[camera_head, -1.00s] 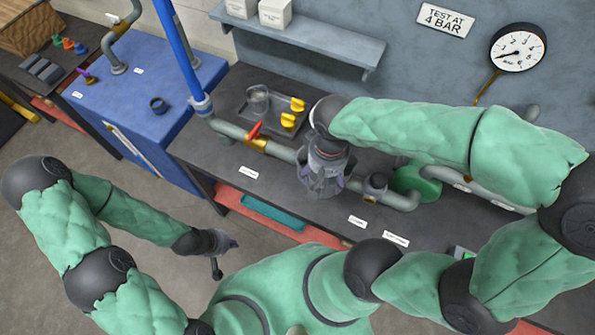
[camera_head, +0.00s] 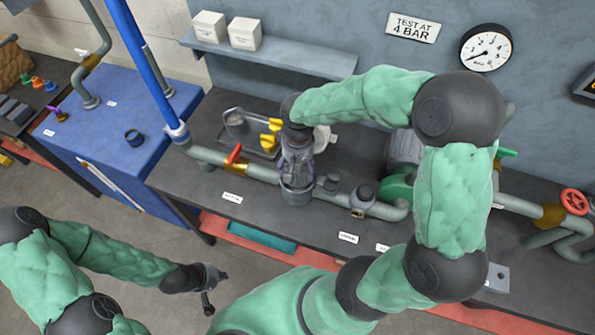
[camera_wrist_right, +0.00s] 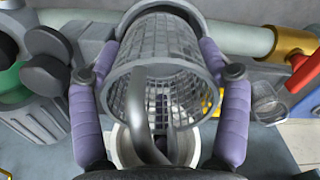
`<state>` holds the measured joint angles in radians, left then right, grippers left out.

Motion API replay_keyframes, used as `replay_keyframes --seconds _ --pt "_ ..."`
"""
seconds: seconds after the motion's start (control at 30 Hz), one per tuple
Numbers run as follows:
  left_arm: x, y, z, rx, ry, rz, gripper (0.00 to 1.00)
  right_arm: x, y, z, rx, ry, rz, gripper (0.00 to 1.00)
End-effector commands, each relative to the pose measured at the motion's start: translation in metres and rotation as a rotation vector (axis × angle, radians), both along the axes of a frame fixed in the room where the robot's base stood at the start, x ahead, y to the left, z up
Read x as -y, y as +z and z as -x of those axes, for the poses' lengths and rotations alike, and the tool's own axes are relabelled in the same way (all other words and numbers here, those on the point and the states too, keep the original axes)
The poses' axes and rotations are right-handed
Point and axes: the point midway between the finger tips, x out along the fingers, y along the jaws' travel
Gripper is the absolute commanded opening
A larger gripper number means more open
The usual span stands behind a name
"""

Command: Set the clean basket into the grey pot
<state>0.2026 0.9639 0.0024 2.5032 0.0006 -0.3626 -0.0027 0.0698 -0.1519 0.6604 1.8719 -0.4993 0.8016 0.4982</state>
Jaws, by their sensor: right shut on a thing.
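My right gripper (camera_head: 297,165) points down over the pipe line on the bench. It is shut on the basket, a grey mesh cylinder (camera_wrist_right: 180,55) between its two purple fingers in the right wrist view. The grey pot (camera_head: 297,194) stands in the pipe directly below the gripper. In the wrist view a pale round rim (camera_wrist_right: 124,150) shows behind the basket's near end. I cannot tell whether the basket's end is inside the pot. My left gripper (camera_head: 216,288) is open and empty, low over the floor in front of the bench.
A red-handled valve (camera_head: 234,155) sits on the pipe left of the pot. Behind it are a tray with yellow pieces (camera_head: 270,138) and a grey cup (camera_head: 236,122). A green flange (camera_head: 397,190) is to the right. A blue cabinet (camera_head: 125,125) stands left.

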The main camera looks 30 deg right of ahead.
Motion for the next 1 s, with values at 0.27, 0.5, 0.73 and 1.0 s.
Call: replay_keyframes --seconds 0.27,0.5,0.73,1.0 --pt "0.000 -0.007 0.000 0.000 0.000 0.000 0.00 0.003 -0.029 -0.007 -0.003 -0.001 -0.001 0.39" --pt "0.000 -0.008 0.000 0.000 0.000 0.000 0.00 0.003 -0.040 -0.008 0.002 -0.001 0.000 0.39" --pt "0.000 -0.011 0.000 0.000 0.000 0.000 0.00 0.003 -0.043 -0.008 0.001 -0.001 -0.001 0.39" --pt "0.000 -0.018 0.000 0.000 0.000 0.000 0.00 0.003 -0.050 -0.008 0.001 -0.001 0.000 0.39"
